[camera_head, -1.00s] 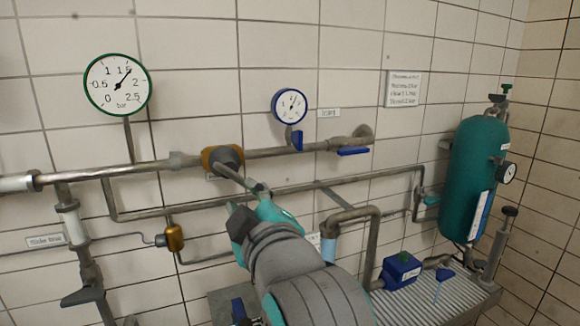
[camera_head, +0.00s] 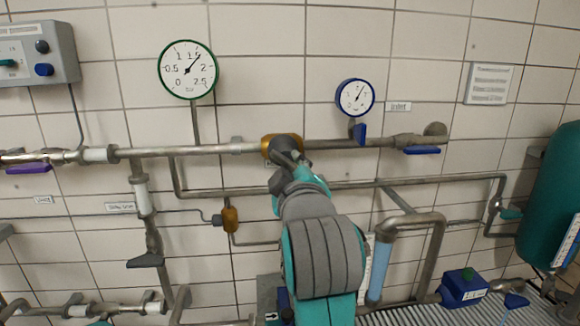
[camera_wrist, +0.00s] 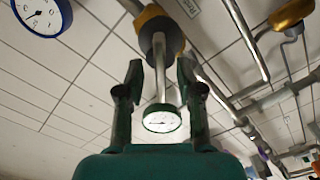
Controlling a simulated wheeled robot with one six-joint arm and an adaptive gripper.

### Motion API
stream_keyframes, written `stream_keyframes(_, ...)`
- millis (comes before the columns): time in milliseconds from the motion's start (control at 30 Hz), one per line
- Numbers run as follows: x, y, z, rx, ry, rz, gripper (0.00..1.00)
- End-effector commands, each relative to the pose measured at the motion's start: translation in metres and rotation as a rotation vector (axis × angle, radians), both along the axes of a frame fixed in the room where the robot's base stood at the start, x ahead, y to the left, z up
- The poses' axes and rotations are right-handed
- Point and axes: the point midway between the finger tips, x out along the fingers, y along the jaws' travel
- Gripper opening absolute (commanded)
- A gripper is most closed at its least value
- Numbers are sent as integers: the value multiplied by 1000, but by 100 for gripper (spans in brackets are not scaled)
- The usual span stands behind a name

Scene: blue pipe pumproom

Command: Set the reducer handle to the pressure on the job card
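The reducer (camera_head: 268,149) is a brass-coloured body with a dark hub on the upper pipe. Its grey rod handle (camera_wrist: 159,72) points toward me in the wrist view. My gripper (camera_wrist: 160,88) is open, one finger on each side of the rod with gaps visible. In the head view my gripper (camera_head: 290,172) is close to the hub and hides most of the handle. The green-rimmed gauge (camera_head: 188,69) reads at or just past 1.5 bar; it also shows between the fingers in the wrist view (camera_wrist: 161,118). The job card (camera_head: 489,83) is white; its text is illegible.
A blue-rimmed gauge (camera_head: 355,97) and a blue valve lever (camera_head: 422,150) are right of the reducer. A small brass fitting (camera_head: 230,219) hangs below left. A teal tank (camera_head: 553,200) stands at right. A grey control box (camera_head: 35,55) is at upper left.

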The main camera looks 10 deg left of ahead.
Motion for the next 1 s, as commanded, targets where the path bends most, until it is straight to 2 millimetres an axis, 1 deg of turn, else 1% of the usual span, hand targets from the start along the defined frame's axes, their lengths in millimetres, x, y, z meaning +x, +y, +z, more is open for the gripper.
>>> stream_keyframes(100, 11, 3, 0, 0, 0, 0, 36)
stream_keyframes(200, 15, 4, 0, 0, 0, 0, 36)
stream_keyframes(500, 16, 5, 0, 0, -1, 1, 36)
stream_keyframes(567, 16, 5, 0, 0, -1, 1, 21)
stream_keyframes(600, 16, 5, 0, 0, -1, 1, 11)
stream_keyframes(633, 16, 5, 0, 0, -1, 1, 4)
stream_keyframes(667, 16, 5, 0, 0, -1, 1, 0)
stream_keyframes(867, 16, 5, 0, 3, 1, 1, 0)
stream_keyframes(1000, 16, 5, 0, 64, 19, 1, 0)
